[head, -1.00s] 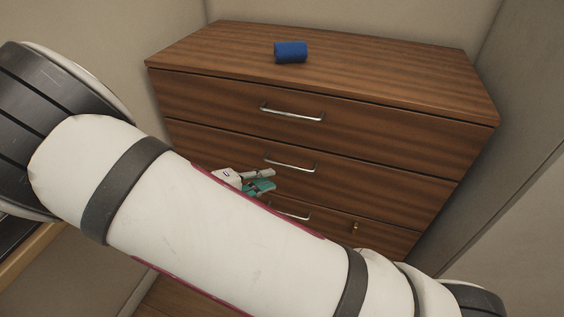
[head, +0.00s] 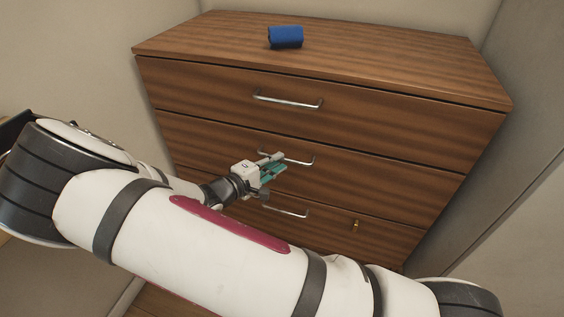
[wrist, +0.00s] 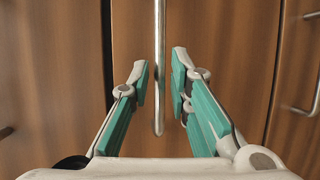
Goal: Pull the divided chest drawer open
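A wooden chest (head: 330,127) has three drawers stacked one above the other, all shut, each with a silver bar handle. Their insides are hidden, so I cannot tell which is divided. My gripper (head: 275,165) is at the middle drawer, by the left part of its handle (head: 300,161). In the wrist view, my gripper (wrist: 161,82) is open, with teal-padded fingers on either side of the middle handle (wrist: 159,40). A gap shows between the handle and the fingers. The handle's near end lies between them.
The top drawer's handle (head: 287,101) is above my gripper and the bottom drawer's handle (head: 284,209) is below it. A small brass fitting (head: 355,226) sits on the bottom drawer. A blue roll (head: 286,37) lies on the chest top. Walls stand close on both sides.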

